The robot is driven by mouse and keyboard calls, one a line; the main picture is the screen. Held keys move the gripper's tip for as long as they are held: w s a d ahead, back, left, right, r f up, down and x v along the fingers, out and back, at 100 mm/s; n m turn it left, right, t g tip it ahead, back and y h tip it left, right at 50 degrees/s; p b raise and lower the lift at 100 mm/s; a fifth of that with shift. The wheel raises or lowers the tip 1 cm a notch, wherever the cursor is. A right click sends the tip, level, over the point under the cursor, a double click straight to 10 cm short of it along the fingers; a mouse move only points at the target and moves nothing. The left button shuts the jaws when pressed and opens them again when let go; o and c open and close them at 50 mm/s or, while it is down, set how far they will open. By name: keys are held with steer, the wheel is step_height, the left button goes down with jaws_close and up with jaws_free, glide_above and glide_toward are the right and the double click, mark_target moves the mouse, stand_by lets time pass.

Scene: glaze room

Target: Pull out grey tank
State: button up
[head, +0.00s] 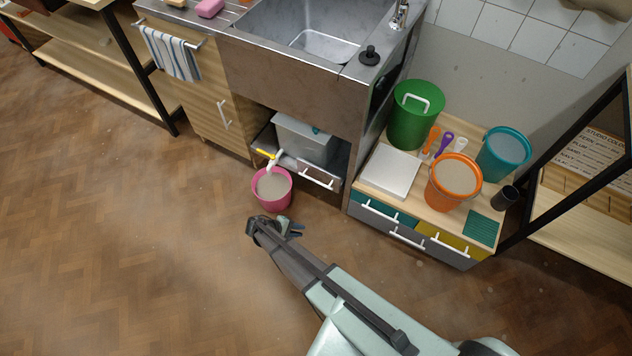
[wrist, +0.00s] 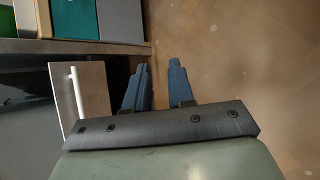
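The grey tank (head: 303,140) sits in the open bay under the sink, on a low shelf or tray (head: 263,140). A brownish-grey front with a white handle (head: 318,179) is below it. A white tap with a yellow lever (head: 268,156) sticks out from the tank's left front, over a pink bucket (head: 271,188) of greyish liquid on the floor. My gripper (head: 275,226) is in front of the bucket, apart from tank and handle. In the wrist view its two blue fingers (wrist: 160,88) are apart and empty, right of a white handle (wrist: 77,92) on a pale front.
A low cabinet to the right carries a green bin (head: 412,125), an orange bucket (head: 453,184), a teal bucket (head: 502,153) and a white slab (head: 388,171). A wooden cupboard (head: 205,110) stands left of the bay. The parquet floor at left is clear.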

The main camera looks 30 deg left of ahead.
steer(key=w+a+t, duration=0.4)
steer(key=w+a, duration=0.3)
steer(key=m+t, duration=0.3)
steer(key=t, duration=0.1)
glide_toward(316, 181)
steer(key=shift+n, duration=0.3)
steer(key=x, duration=1)
steer(key=shift+w+f, duration=0.15)
steer(key=shift+f, duration=0.1)
jaws_close()
